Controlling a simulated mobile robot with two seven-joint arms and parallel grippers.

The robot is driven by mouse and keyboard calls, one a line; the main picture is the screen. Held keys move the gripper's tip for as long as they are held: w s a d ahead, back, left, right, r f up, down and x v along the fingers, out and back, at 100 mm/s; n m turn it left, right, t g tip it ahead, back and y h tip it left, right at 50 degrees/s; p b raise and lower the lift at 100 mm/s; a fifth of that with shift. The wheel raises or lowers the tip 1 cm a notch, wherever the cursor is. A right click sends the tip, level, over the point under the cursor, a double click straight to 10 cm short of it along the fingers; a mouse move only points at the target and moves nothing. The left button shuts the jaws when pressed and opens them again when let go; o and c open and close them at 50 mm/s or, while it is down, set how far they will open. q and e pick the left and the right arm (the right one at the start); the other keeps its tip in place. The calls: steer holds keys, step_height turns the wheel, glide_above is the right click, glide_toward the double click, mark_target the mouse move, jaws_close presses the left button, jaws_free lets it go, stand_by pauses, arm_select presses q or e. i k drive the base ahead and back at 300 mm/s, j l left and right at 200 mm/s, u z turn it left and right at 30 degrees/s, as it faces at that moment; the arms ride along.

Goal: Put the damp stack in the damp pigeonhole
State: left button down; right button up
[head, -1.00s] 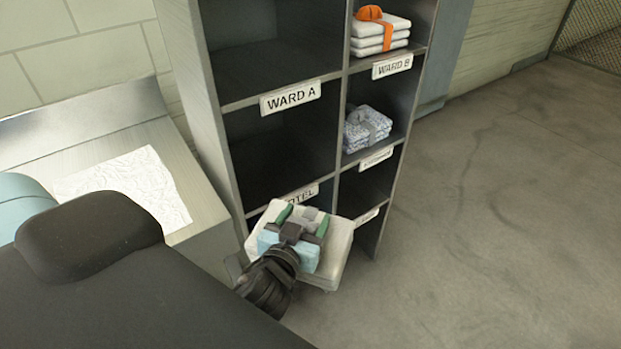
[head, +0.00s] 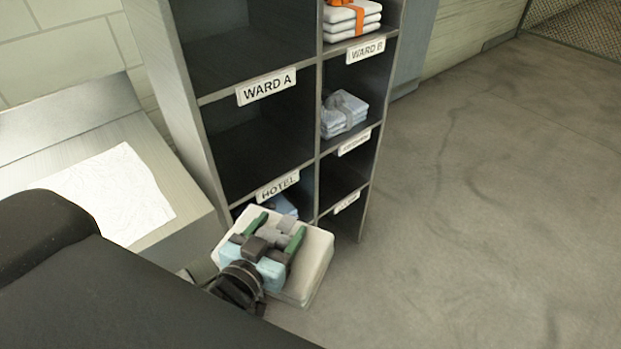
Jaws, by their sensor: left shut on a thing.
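My left gripper (head: 277,232), with green fingers, is shut on a folded stack (head: 315,262) in the head view. The lower right label (head: 347,202) is too small to read, and no label reading "damp" is legible. My right gripper is not in view.
White stacks with an orange band (head: 350,22) lie in the upper right pigeonhole. A pale blue stack (head: 345,113) lies below it. A blue item (head: 283,205) shows under the HOTEL label (head: 277,186). A metal bench with a white cloth (head: 112,195) is left. Floor right is clear.

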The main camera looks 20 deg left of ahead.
mark_target(329, 184)
steer(key=i+l+u, duration=0.1)
steer(key=u, duration=0.3)
steer(key=i+l+u, duration=0.1)
steer(key=u, duration=0.35)
steer(key=i+l+u, duration=0.2)
steer(key=l+u, duration=0.2)
steer(key=l, duration=0.2)
steer(key=l+u, duration=0.25)
steer(key=l, duration=0.4)
steer(key=i+l, duration=0.1)
steer(key=l, duration=0.5)
steer(key=i+l, duration=0.1)
steer(key=l, duration=0.55)
steer(key=i+l+u, duration=0.1)
steer(key=l, duration=0.5)
